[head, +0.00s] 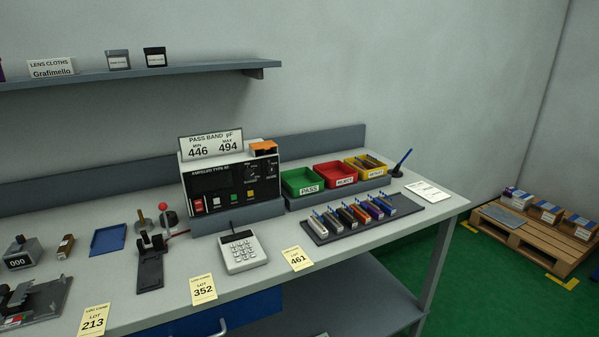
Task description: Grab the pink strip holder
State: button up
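No holder that is plainly pink shows in the head view. A row of several small strip holders stands on a dark flat tray (424,205) at the right part of the bench. One of them looks purple (373,209), another orange (360,214), another black (346,216), and others pale or grey; blue tips stick up from their far ends. They are too small to tell their exact colours or labels. My gripper is not in view.
Behind the tray stand green (301,181), red (335,174) and yellow (366,166) bins. A white card (427,191) lies to the right. Lot cards line the front edge. A shelf (190,69) hangs above.

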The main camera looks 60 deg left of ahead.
aim_at(358, 166)
jog(key=u, duration=1.6)
jog(key=i, duration=1.5)
jog(key=z, duration=0.05)
